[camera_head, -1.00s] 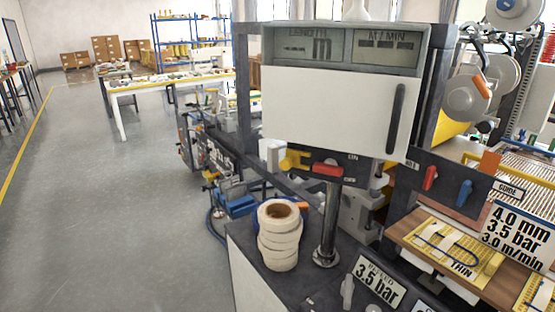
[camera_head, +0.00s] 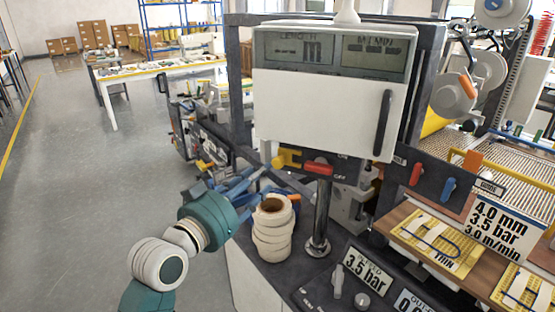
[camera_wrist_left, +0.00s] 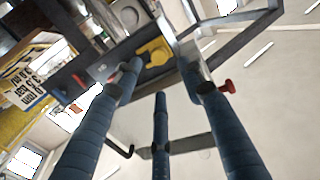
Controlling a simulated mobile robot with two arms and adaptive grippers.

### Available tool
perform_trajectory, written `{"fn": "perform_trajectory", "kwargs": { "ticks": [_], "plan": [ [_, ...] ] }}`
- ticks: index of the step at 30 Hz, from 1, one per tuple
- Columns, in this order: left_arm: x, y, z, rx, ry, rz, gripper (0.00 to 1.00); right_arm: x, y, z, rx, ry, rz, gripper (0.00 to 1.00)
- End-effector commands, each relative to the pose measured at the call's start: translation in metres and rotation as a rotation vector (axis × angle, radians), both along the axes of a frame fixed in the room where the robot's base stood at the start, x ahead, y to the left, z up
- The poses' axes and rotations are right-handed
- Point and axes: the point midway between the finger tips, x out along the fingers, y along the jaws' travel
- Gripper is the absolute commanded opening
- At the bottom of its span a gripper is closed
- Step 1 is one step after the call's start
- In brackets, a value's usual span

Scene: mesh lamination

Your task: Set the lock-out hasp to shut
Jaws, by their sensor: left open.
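The yellow lock-out hasp (camera_head: 287,159) sits on the dark panel under the white display cabinet, just left of a red switch handle (camera_head: 318,168). In the left wrist view the hasp (camera_wrist_left: 155,52) shows ahead, between the tips of my blue fingers. My left gripper (camera_head: 245,187) is left of the hasp and a little lower in the head view. Its fingers (camera_wrist_left: 160,75) are spread apart with nothing between them; I see no contact with the hasp. Whether the hasp is open or shut is hard to tell. My right gripper is not in view.
A stack of tape rolls (camera_head: 272,230) stands on the dark cabinet top close to my left gripper. A metal post (camera_head: 321,215) rises beside it. The white display cabinet (camera_head: 320,110) overhangs the hasp. Open floor (camera_head: 90,190) lies to the left.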

Motion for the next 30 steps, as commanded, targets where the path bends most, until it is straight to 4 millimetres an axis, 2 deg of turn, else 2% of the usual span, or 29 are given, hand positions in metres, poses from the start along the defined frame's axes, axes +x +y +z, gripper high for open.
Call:
{"fn": "perform_trajectory", "kwargs": {
  "ticks": [9,15,27,28,30],
  "plan": [
    [0.052,-0.032,0.003,-0.003,0.002,0.0,0.4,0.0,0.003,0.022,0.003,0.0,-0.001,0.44],
    [0.072,-0.044,0.001,0.0,0.001,0.0,0.4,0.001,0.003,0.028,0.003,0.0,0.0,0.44],
    [0.079,-0.048,-0.001,0.0,0.0,0.001,0.4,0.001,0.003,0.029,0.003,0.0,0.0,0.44],
    [0.079,-0.048,0.0,0.0,0.0,0.001,0.38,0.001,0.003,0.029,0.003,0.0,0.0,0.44],
    [0.079,-0.048,-0.001,0.0,0.0,0.001,0.24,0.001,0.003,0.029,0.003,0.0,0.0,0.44]
  ]
}}
